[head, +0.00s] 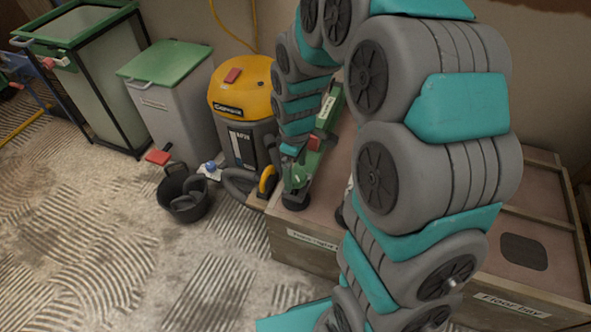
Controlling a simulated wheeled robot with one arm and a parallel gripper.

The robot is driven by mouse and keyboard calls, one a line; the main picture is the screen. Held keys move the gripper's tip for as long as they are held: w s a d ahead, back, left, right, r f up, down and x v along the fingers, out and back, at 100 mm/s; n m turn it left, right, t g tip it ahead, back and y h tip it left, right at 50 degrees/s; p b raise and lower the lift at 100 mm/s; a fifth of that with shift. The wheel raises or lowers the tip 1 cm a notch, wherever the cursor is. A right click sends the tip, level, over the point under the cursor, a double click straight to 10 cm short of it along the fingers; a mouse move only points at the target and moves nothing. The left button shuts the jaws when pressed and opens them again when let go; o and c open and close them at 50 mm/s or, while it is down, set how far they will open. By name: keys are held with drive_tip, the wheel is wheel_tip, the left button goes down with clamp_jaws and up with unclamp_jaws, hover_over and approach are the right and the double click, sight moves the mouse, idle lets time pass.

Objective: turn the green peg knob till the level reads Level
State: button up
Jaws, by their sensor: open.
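My arm reaches up through the right half of the head view, bends at the top and comes down behind a green power tool. Its lower end shows just left of the tool, but I cannot make out the gripper's fingers. I see no green peg knob that I can identify and no level reading. They may be hidden behind my arm or out of frame.
The green tool (302,173) stands on a labelled wooden box (305,228). A yellow-topped vacuum (240,90), grey bin with green lid (170,95), tall green-rimmed bin (95,85) and black bucket (183,205) stand left. Patterned floor (90,240) is open front left.

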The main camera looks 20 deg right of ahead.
drive_tip(key=shift+f, duration=0.45)
drive_tip(key=c, duration=1.4)
